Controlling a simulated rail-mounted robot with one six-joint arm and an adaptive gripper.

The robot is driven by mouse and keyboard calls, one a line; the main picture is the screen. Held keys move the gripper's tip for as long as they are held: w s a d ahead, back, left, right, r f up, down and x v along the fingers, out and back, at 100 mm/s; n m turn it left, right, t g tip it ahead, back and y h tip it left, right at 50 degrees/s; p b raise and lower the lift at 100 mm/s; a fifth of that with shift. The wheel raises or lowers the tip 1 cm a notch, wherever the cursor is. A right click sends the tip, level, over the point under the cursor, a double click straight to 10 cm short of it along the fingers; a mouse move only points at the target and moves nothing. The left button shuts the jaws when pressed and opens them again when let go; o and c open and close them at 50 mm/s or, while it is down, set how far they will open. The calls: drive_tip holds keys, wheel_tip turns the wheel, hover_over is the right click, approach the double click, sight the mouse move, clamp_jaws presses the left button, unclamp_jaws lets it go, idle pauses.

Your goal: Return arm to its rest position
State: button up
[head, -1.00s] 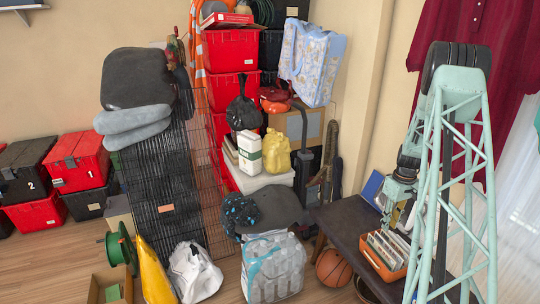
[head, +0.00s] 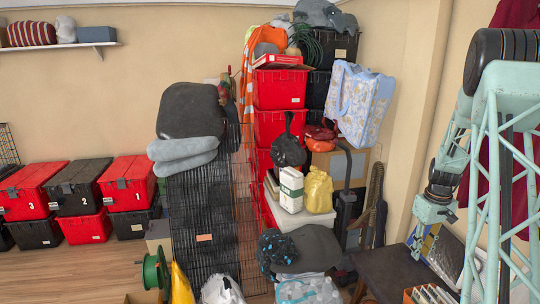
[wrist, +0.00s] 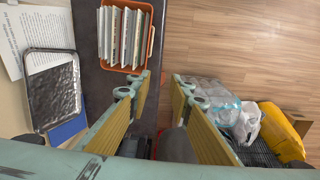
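My mint-green lattice arm (head: 500,170) stands at the right of the head view. Its lower joints (head: 435,205) hang beside the wall, above the dark bench. In the wrist view my gripper (wrist: 160,82) shows two fingers with yellow pads, spread apart with a gap between them. Nothing is held between the fingers. The fingers hang over the edge of the dark bench and the wood floor. I cannot make out the fingertips clearly in the head view.
Stacked red totes (head: 280,88), a black wire rack (head: 205,215) and bags crowd the middle.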

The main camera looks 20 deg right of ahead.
drive_tip(key=w+a+r, duration=0.1)
drive_tip(key=a+r, duration=1.6)
drive_tip(key=s+a+r+t, duration=0.1)
drive_tip(key=s+a+r, duration=0.2)
drive_tip(key=a+r, duration=0.4)
drive_tip(key=s+a+r, duration=0.3)
drive_tip(key=a+r, duration=0.2)
drive_tip(key=a, duration=0.4)
drive_tip(key=s+a+r+t, duration=0.2)
drive_tip(key=s+a+r, duration=0.5)
drive_tip(key=s+a, duration=1.15)
drive_tip(key=s, duration=0.3)
drive_tip(key=s+a+n, duration=0.1)
drive_tip(key=s+a, duration=0.4)
drive_tip(key=s, duration=0.3)
drive_tip(key=shift+s+t, duration=0.3)
drive_tip(key=shift+s, duration=0.05)
drive_tip(key=shift+d+r, duration=0.1)
